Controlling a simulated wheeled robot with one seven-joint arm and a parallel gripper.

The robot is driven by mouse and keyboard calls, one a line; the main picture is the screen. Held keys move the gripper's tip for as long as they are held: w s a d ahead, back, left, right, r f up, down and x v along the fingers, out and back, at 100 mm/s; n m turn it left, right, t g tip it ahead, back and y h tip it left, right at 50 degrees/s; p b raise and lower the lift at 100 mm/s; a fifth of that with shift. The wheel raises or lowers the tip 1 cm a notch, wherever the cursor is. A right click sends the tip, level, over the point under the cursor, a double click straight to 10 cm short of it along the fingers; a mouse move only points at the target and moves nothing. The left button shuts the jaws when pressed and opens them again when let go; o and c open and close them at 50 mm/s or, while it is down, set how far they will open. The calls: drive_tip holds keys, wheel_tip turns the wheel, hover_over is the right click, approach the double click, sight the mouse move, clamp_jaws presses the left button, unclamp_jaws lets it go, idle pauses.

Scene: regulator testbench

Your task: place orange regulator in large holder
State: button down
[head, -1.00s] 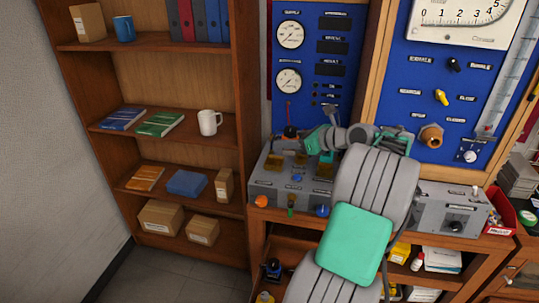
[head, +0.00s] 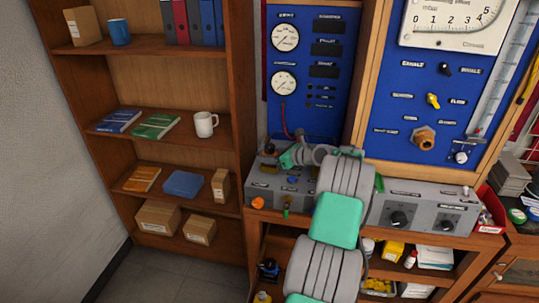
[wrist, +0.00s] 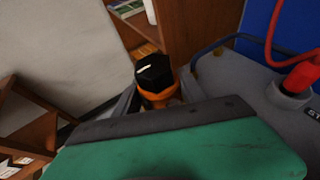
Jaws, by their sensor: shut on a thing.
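The orange regulator (wrist: 158,95) has a black faceted cap with a white mark and an orange collar. In the wrist view it stands between the grey fingers of my gripper (wrist: 158,100), which is shut on it. Its lower part is hidden behind my green gripper body. In the head view my gripper (head: 285,158) is over the left part of the grey bench unit (head: 272,190). The regulator is too small to make out surely there. I cannot pick out the large holder; my arm covers part of the unit's top.
A red hose with a red plug (wrist: 300,78) rises from the unit beside my gripper. A blue panel with gauges (head: 285,37) stands behind. An orange knob (head: 258,203) is on the unit's front edge. A wooden shelf (head: 180,150) stands left.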

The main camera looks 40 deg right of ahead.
drive_tip(key=c, duration=0.7)
unclamp_jaws()
drive_tip(key=shift+f, duration=0.15)
drive_tip(key=shift+o, duration=0.2)
drive_tip(key=b+v, duration=0.1)
drive_tip(key=v, duration=1.1)
drive_tip(key=shift+b, duration=0.4)
drive_tip(key=w+a+r+n+g, duration=0.1)
drive_tip(key=w+a+n+g, duration=0.1)
drive_tip(key=a+n, duration=0.6)
drive_tip(key=w+a+r+n+g, duration=0.15)
drive_tip(key=a+n, duration=0.25)
drive_tip(key=a, duration=0.8)
drive_tip(key=w+a+r+n+g, duration=0.1)
drive_tip(key=a+n+g, duration=0.2)
drive_tip(key=a+n, duration=0.5)
drive_tip(key=s+a+f+n+g+h, duration=0.2)
drive_tip(key=s+a+f+n+g, duration=0.1)
drive_tip(key=s+a+n, duration=1)
drive_tip(key=s+a+f, duration=0.1)
drive_tip(key=s+a, duration=0.2)
drive_tip(key=s, duration=0.3)
drive_tip(key=shift+s+n+h, duration=0.35)
drive_tip(key=shift+n+h, duration=0.05)
